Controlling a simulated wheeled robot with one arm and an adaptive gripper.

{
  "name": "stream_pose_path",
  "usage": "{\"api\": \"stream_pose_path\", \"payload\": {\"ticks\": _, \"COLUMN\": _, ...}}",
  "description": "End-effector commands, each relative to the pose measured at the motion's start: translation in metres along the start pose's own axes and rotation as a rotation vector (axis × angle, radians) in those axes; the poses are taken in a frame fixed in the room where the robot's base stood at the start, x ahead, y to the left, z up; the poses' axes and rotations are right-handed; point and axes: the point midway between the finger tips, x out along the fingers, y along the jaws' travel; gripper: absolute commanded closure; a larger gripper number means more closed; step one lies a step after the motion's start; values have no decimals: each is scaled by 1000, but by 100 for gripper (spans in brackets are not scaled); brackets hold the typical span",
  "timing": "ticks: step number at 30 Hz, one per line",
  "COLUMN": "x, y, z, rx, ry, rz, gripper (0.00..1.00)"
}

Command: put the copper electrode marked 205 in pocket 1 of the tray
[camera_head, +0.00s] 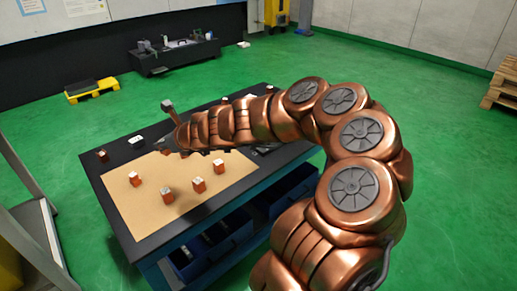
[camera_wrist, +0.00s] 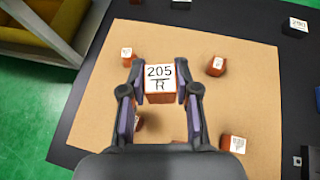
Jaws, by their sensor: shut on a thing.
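My gripper (camera_wrist: 160,90) is shut on a copper electrode (camera_wrist: 160,84) in the wrist view. Its white top label reads 205 above a barred mark like an R. The fingers press its left and right sides, and tan mat (camera_wrist: 95,110) shows around it. I cannot tell its height above the mat. In the head view my arm reaches over the far side of the table, and the gripper and held electrode cannot be made out clearly. I cannot make out the tray or pocket 1 for certain in either view.
Several other white-topped copper blocks stand on the mat, among them one at front (camera_head: 168,195), one to its right (camera_head: 198,185) and one upper right in the wrist view (camera_wrist: 216,66). A black block with a white label (camera_wrist: 297,26) stands off the mat. Blue bins (camera_head: 215,240) sit below the table.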

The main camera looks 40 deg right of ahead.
Motion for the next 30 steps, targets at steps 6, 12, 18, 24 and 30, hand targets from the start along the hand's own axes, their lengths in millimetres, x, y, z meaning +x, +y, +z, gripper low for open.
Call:
{"api": "stream_pose_path", "payload": {"ticks": 6, "x": -18, "y": -57, "z": -45, "rx": 35, "ry": 13, "rz": -59, "gripper": 100}}
{"api": "stream_pose_path", "payload": {"ticks": 12, "x": -41, "y": -102, "z": -81, "rx": 66, "ry": 13, "rz": -109, "gripper": 100}}
{"api": "stream_pose_path", "payload": {"ticks": 18, "x": -67, "y": -138, "z": -116, "rx": 98, "ry": 2, "rz": -154, "gripper": 100}}
{"api": "stream_pose_path", "payload": {"ticks": 24, "x": -93, "y": -167, "z": -146, "rx": 124, "ry": -9, "rz": -199, "gripper": 100}}
{"api": "stream_pose_path", "payload": {"ticks": 30, "x": -108, "y": -180, "z": -160, "rx": 136, "ry": -20, "rz": -224, "gripper": 100}}
